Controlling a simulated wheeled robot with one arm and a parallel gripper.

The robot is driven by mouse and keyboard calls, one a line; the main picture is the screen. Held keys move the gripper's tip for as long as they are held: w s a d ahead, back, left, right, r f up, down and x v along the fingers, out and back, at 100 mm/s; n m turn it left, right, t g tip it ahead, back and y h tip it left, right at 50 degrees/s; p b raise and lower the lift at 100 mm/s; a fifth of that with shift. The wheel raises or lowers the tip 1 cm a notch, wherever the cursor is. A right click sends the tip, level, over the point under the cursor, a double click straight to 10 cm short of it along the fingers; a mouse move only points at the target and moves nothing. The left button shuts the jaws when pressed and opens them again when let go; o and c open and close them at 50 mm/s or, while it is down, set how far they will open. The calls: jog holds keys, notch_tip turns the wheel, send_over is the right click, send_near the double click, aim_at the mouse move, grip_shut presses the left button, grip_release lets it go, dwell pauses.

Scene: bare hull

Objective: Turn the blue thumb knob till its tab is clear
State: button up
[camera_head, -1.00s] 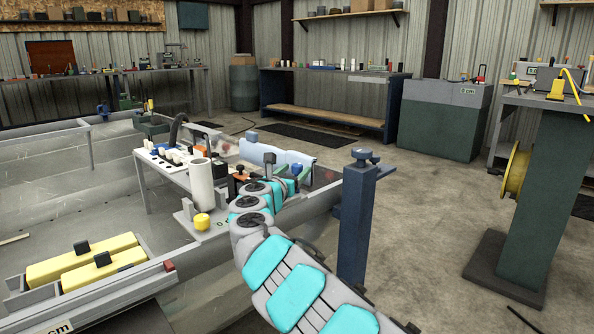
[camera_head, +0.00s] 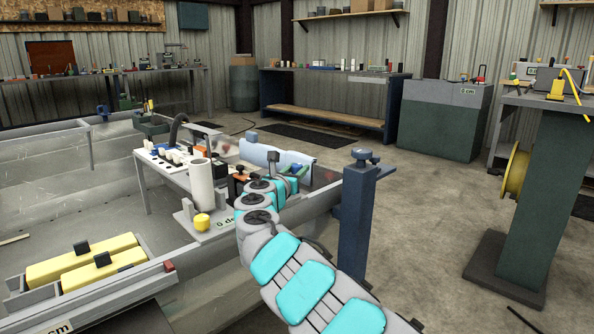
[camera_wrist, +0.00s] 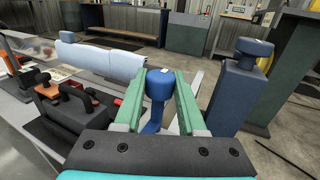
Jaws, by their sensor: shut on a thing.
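The blue thumb knob (camera_wrist: 158,88) stands between the two green fingers of my gripper (camera_wrist: 159,80) in the wrist view. The fingers are shut on its sides. A small pale mark shows on the knob's top, and a blue part runs down below it toward my palm. I cannot make out the tab clearly. In the head view the knob (camera_head: 296,168) is a small blue spot at the end of my arm, partly hidden by the wrist.
A pale blue roll (camera_wrist: 100,60) lies just left of the gripper. Black handles (camera_wrist: 70,98) stand nearer on the left. A dark blue post (camera_wrist: 240,85) with a knobbed top rises to the right. A white cylinder (camera_head: 201,185) and yellow knob (camera_head: 202,221) stand left of my arm.

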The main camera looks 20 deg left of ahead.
grip_shut()
